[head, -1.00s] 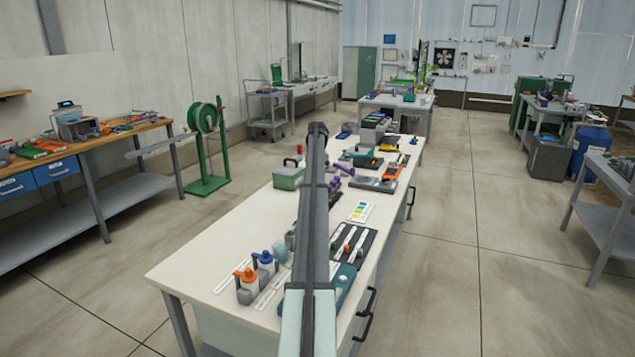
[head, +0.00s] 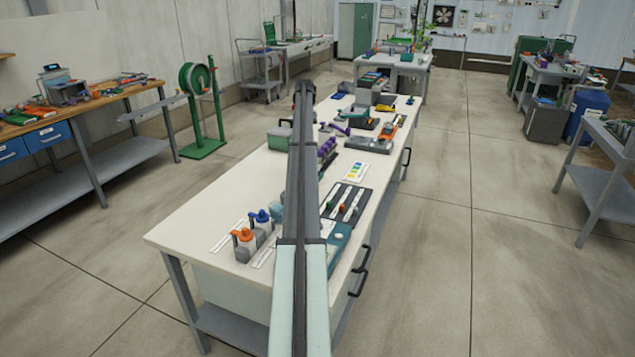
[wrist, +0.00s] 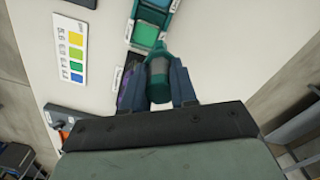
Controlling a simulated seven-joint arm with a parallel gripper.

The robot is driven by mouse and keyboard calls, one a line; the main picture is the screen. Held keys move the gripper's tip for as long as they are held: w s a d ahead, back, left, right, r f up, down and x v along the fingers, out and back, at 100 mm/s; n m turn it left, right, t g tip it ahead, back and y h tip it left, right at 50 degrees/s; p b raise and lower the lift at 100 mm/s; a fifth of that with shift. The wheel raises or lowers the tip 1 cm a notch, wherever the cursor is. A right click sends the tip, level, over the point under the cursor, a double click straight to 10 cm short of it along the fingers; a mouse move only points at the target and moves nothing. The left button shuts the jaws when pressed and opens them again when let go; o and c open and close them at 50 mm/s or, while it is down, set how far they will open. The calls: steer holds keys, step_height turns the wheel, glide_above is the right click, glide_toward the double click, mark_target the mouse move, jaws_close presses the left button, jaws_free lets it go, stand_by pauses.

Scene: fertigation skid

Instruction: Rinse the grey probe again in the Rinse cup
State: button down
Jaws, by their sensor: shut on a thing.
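In the wrist view my gripper (wrist: 172,88) is shut on a grey-green piece with a dark teal collar, which I take to be the grey probe (wrist: 159,72). The probe's far end points toward teal holders with green inside (wrist: 146,34) on the white bench top. Labels beside these holders are too small to read, so I cannot tell which is the Rinse cup. I cannot tell whether the probe touches a holder. In the head view my arm hides the gripper and the probe.
A colour chart (wrist: 70,50) lies left of the gripper, and a purple thing (wrist: 124,91) is partly hidden beside the fingers. In the head view, bottles with orange (head: 243,234) and blue tops stand at the near left. A dark tray (head: 346,203) lies right of my arm.

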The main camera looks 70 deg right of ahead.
steer(key=w+a+r+n, duration=0.1)
steer(key=w+a, duration=0.1)
steer(key=a, duration=0.6)
steer(key=w+a, duration=0.2)
steer(key=a, duration=0.6)
steer(key=s+a+f, duration=0.1)
steer(key=s+a, duration=0.2)
steer(key=a, duration=0.4)
steer(key=s+a+m, duration=0.1)
steer(key=s+a, duration=0.2)
steer(key=a, duration=0.5)
steer(key=shift+s+a+f, duration=0.2)
steer(key=shift+s+f, duration=0.15)
steer(key=shift+f, duration=0.05)
steer(key=shift+f, duration=0.15)
step_height(320, 180, down, 8)
steer(key=shift+r, duration=0.2)
steer(key=shift+r, duration=0.15)
steer(key=shift+r, duration=0.65)
steer(key=shift+f, duration=0.1)
